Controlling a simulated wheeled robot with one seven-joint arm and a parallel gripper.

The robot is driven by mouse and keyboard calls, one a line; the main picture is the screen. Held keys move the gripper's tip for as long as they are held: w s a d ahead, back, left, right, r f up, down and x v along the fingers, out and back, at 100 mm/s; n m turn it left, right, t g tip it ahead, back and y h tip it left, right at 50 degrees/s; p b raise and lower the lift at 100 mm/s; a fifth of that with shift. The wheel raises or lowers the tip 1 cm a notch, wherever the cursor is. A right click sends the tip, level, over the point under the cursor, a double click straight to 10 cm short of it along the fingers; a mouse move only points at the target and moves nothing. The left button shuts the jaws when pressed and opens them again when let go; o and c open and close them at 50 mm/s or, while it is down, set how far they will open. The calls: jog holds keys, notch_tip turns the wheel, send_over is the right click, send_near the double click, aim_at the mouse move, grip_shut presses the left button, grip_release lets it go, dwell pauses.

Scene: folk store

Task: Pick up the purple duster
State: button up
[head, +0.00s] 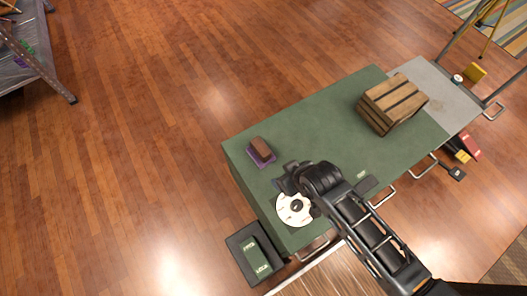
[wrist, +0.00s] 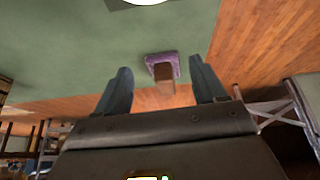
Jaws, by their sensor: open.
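The purple duster (head: 261,152) has a purple base and a brown block-shaped handle on top. It rests near the left end of the green tabletop in the head view. In the wrist view the duster (wrist: 162,66) shows between my two fingers, beyond their tips, with its brown handle pointing down the picture. My gripper (head: 284,181) is just below and right of the duster in the head view, apart from it. Its fingers (wrist: 160,68) are spread open with nothing held.
A white round disc (head: 294,209) lies on the green table (head: 320,125) under my arm. A wooden crate (head: 380,122) stands farther right. A black and green case (head: 254,254) is beside the table's lower left. The tabletop between duster and crate is clear.

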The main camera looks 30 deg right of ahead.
aim_at(261, 147)
jog(key=w+g, duration=0.1)
jog(key=w, duration=0.3)
jog(key=w+g+b, duration=0.1)
jog(key=w+g, duration=0.1)
jog(key=w, duration=0.3)
jog(key=w+g+b, duration=0.1)
jog(key=w+g, duration=0.1)
jog(key=w, duration=0.3)
jog(key=shift+w+r, duration=0.15)
jog(key=shift+r, duration=0.05)
jog(key=shift+w+f+b, duration=0.15)
jog(key=shift+f+b, duration=1.1)
jog(key=shift+f, duration=2.55)
jog(key=c, duration=1.1)
